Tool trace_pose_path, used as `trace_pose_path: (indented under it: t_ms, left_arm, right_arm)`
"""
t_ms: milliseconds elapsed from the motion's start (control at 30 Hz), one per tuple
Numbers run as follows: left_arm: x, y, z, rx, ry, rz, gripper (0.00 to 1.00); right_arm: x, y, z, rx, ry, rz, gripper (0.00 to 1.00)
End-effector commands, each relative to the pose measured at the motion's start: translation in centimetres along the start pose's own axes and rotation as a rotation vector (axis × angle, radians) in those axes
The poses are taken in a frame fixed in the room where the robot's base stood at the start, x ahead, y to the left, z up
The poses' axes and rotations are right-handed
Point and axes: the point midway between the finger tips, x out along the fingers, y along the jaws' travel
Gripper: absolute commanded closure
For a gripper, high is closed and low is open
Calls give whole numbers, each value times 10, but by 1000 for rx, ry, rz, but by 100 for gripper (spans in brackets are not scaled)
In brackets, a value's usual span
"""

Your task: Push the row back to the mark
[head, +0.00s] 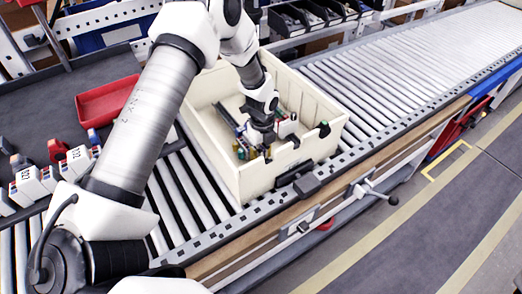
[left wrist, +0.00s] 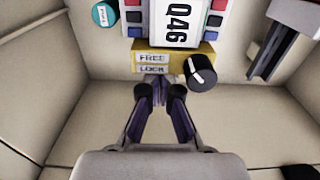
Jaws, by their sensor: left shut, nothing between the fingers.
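My left gripper (head: 262,140) is down inside a cream crate (head: 240,180) on the roller conveyor. In the left wrist view its fingers (left wrist: 166,90) are shut and empty, with the tips just below a yellow block (left wrist: 222,56) labelled FREE and LOCK. I cannot tell whether they touch it. A white unit (left wrist: 181,22) marked Q46 stands behind the block. A black knob (left wrist: 203,74) sits at the block's right, its white line slanting to the upper left. I cannot make out which things form the row, or a mark. My right gripper is not in view.
A dark rail-like part (left wrist: 272,45) stands right of the unit, and a teal disc (left wrist: 104,16) lies left. The crate walls close in around my gripper. White numbered units (head: 80,158) and a red tray (head: 103,100) are on the left. The conveyor (head: 420,60) is clear beyond the crate.

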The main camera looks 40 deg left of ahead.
Motion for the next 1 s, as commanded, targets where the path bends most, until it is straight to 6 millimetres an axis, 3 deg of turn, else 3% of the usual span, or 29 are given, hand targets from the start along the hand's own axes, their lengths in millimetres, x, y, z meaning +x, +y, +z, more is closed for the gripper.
trace_pose_path:
  t_ms: [1000]
  left_arm:
    - [-2,-3,45,1,-8,-11,100]
  right_arm:
    - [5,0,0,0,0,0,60]
